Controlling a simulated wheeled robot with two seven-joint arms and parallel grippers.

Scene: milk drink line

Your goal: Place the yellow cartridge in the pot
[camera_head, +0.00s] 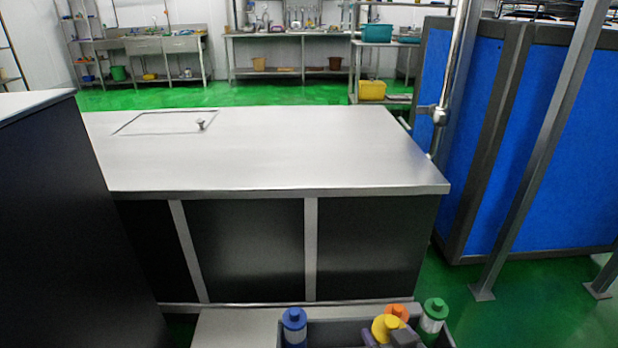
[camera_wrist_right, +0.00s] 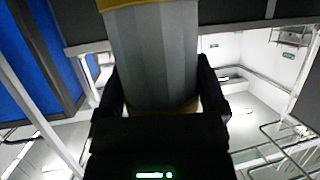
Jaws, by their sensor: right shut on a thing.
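The yellow cartridge (camera_head: 386,326) shows at the bottom of the head view, its yellow cap partly in front of an orange-capped cartridge (camera_head: 397,310). My right gripper (camera_head: 391,340) is at its near side, mostly cut off by the frame edge. In the right wrist view the gripper (camera_wrist_right: 157,78) is shut on the cartridge's grey body (camera_wrist_right: 152,50), with a yellow band at the top edge. No open pot shows clearly. A rectangular lid-like panel with a small knob (camera_head: 201,125) is set in the steel counter. My left gripper is not in view.
A dark grey tray (camera_head: 335,326) holds a blue-capped cartridge (camera_head: 294,326) and a green-capped one (camera_head: 433,318). The steel counter (camera_head: 300,160) is otherwise bare. A dark cabinet (camera_head: 60,220) stands at left; blue panels (camera_head: 555,150) and metal posts stand at right.

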